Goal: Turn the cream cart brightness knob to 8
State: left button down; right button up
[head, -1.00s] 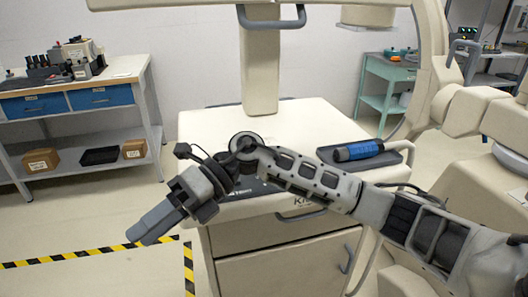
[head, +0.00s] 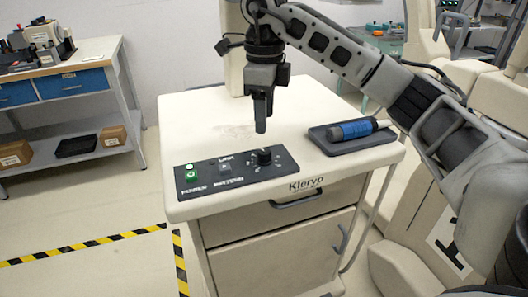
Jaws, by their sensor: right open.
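The cream cart (head: 350,178) stands in the middle of the head view. A dark control panel (head: 215,181) lies on the front of its top. The black brightness knob (head: 265,156) sits at the right part of the panel, with small marks around it too fine to read. My right gripper (head: 261,129) points down just above and behind the knob in the picture, apart from it. It is open and empty, though seen side-on, so the finger gap hardly shows. My left gripper is not in view.
A green lit button (head: 190,172) and a small switch are left of the knob. A dark tray (head: 318,138) with a blue cylinder (head: 354,129) lies at the cart top's right. A workbench (head: 85,70) stands at the left. The cart top's left side is clear.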

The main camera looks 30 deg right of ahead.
aim_at(264, 151)
notch_tip(264, 151, down, 9)
jog(key=shift+r+p, duration=0.1)
jog(key=shift+p, duration=0.4)
jog(key=c, duration=1)
